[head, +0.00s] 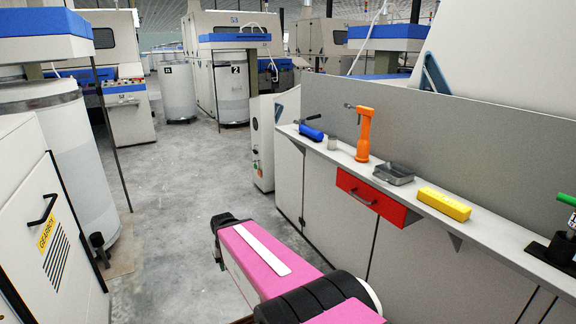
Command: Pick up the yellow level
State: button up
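The yellow level (444,203) is a short yellow bar. It lies flat on a narrow pale ledge (505,237) along the front of the grey machine at the right, with nothing on top of it. My pink arm reaches up from the bottom middle of the head view, left of and apart from the level. The arm runs toward a dark joint over the aisle floor. I see no gripper fingers in this view.
A black-and-green device (562,245) stands right. A red drawer (370,198) is below. The aisle floor (180,225) is clear.

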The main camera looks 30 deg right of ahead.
aim_at(455, 210)
jog(key=i+z, duration=0.25)
jog(key=z, duration=0.15)
jog(key=i+j+z, duration=0.2)
jog(key=z, duration=0.15)
jog(key=i+j+z, duration=0.15)
jog(key=z, duration=0.25)
jog(key=i+j+z, duration=0.2)
jog(key=z, duration=0.2)
jog(key=j, duration=0.1)
